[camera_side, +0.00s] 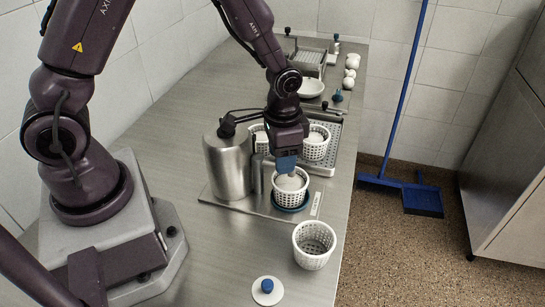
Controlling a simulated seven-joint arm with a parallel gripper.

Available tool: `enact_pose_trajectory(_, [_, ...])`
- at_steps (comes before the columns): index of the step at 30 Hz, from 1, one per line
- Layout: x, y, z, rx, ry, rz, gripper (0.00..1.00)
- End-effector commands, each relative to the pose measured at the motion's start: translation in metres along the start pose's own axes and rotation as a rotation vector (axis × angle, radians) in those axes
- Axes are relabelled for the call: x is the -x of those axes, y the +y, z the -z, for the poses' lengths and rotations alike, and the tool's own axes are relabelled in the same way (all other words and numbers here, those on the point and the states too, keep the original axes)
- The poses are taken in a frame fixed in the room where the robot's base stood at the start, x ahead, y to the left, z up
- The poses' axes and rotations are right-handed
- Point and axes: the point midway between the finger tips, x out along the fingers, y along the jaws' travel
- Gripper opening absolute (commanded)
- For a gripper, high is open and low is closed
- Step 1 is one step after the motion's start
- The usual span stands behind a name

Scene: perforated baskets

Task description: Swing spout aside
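My gripper (286,162) points down just above a white perforated basket (291,194). Blue parts show at its lower end; I cannot tell whether they are fingers or something held. The basket holds a white mass and sits on a blue ring (291,208) on a steel base plate (248,206). A tall steel canister (227,165) with a black top knob stands on the plate to the left. A short steel post (258,176) stands between canister and basket. No spout is clearly visible; my gripper may hide it.
An empty white basket (314,247) and a white disc with a blue knob (267,291) are at the front. A steel tray (327,160) with filled baskets (316,142) lies behind my gripper. A bowl (310,88) and several white lumps (351,66) are farther back.

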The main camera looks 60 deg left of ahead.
Motion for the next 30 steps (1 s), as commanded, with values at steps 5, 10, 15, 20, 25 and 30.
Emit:
enact_pose_trajectory(5, [0.000,0.001,0.000,0.000,-0.001,-0.001,0.12])
enact_pose_trajectory(10, [-0.001,0.001,-0.001,0.000,-0.004,-0.003,0.29])
enact_pose_trajectory(15, [-0.002,0.001,-0.002,0.000,-0.007,-0.003,0.29])
enact_pose_trajectory(20, [-0.002,-0.001,-0.002,0.001,-0.009,-0.003,0.29])
enact_pose_trajectory(25, [-0.003,-0.008,0.001,0.002,-0.010,-0.003,0.29])
enact_pose_trajectory(30, [-0.002,-0.015,0.004,0.001,-0.007,-0.002,0.29])
